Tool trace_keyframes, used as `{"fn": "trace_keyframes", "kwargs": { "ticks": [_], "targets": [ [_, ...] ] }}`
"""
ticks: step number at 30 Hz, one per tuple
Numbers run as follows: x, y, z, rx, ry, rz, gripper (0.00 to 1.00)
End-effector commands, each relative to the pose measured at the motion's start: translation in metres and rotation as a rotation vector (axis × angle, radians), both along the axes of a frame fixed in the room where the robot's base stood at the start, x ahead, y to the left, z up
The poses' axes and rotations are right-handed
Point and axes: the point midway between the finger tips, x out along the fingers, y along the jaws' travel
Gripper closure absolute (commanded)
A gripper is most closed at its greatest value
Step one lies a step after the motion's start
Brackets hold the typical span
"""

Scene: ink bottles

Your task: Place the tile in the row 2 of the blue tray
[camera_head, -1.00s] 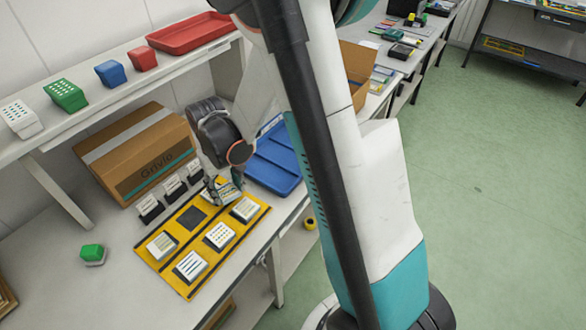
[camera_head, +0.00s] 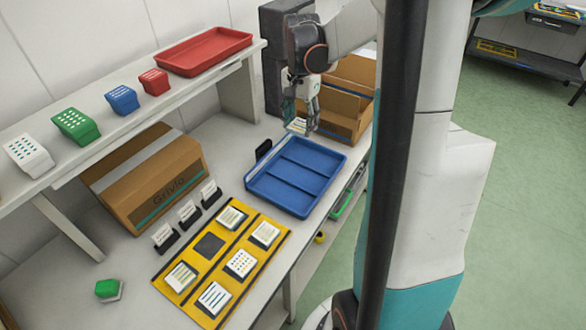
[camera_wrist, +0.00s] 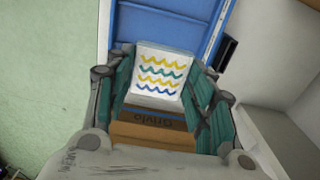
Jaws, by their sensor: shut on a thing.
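My gripper (camera_head: 305,118) is shut on a white tile (camera_wrist: 158,77) with wavy yellow, teal and blue lines. The tile sits between the green fingers in the wrist view and shows partly in the head view (camera_head: 297,126). The gripper points down near the far end of the blue tray (camera_head: 258,188). Dividers split the tray into rows, and those I can see are empty. The tray also shows behind the tile in the wrist view (camera_wrist: 165,25). The exact height of the tile over the tray or table is unclear.
A yellow board (camera_head: 171,270) holds several white tiles and one bare dark square (camera_head: 209,246). Black card stands (camera_head: 188,213) line its back. An open cardboard box (camera_head: 345,118) stands close right of my gripper. A closed box (camera_head: 150,190) and a shelf are left.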

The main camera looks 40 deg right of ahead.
Motion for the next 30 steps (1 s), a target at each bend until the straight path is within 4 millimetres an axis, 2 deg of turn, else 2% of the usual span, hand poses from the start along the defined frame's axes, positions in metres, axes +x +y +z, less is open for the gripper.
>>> {"fn": "trace_keyframes", "kwargs": {
  "ticks": [15,18,21,26,30],
  "targets": [
    [0.0,-0.001,-0.12,0.0,0.0,-0.003,0.77],
    [0.0,-0.001,-0.138,0.0,0.0,-0.003,0.77],
    [0.0,0.0,-0.149,0.0,0.0,-0.002,0.77],
    [0.0,-0.001,-0.157,0.0,0.0,-0.002,0.77],
    [0.0,0.0,-0.172,0.0,0.0,-0.002,0.77]
  ]
}}
